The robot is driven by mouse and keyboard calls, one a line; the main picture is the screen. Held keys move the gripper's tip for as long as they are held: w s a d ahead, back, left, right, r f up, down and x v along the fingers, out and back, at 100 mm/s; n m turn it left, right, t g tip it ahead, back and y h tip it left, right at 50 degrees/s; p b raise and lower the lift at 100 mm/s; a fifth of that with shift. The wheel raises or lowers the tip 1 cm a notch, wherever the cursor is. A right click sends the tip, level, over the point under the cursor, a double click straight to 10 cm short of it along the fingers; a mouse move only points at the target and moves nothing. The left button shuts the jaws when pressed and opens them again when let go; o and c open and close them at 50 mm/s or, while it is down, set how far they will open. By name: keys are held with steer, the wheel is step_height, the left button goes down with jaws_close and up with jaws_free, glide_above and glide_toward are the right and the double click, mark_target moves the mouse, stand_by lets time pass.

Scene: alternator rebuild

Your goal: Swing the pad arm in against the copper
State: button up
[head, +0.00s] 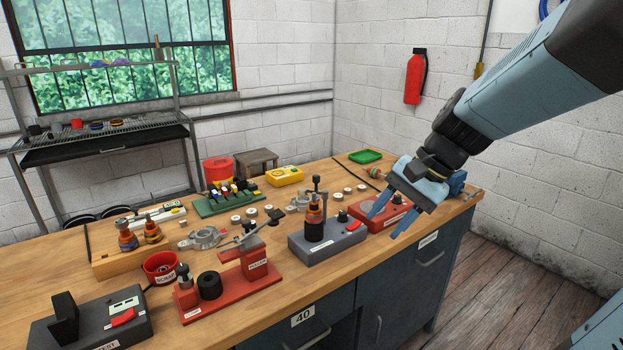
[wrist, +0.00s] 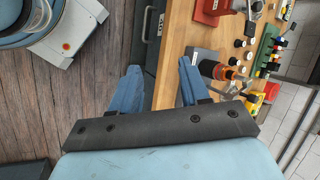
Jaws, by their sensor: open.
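A grey box fixture (head: 318,250) stands at the middle of the bench's front edge. An armature with an orange copper band (head: 314,213) stands upright on it, above a black cylinder (head: 314,231); a dark post tops it. A black knob (head: 342,216) and a red piece (head: 354,227) sit on the fixture's right side; I cannot tell which part is the pad arm. My gripper (head: 383,228) is open and empty, to the right of the fixture. In the wrist view, my gripper (wrist: 158,64) straddles the bench edge, with the armature (wrist: 222,71) beyond the right finger.
A red box (head: 374,209) lies behind my fingers. A red stand (head: 257,263) with a black ring (head: 210,285) is to the left. A green rack (head: 228,200), yellow meter (head: 285,176) and several pale discs lie behind. Open floor lies right of the bench.

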steer(key=w+a+f+m+y, duration=0.2)
steer(key=w+a+m+y, duration=0.1)
steer(key=w+m+y, duration=0.15)
steer(key=m+t+y, duration=0.6)
steer(key=m+y, duration=0.1)
steer(key=m, duration=0.4)
glide_toward(316, 176)
steer(key=shift+h, duration=0.25)
steer(key=x, duration=1)
steer(key=shift+f, duration=0.15)
steer(key=shift+c, duration=0.3)
jaws_close()
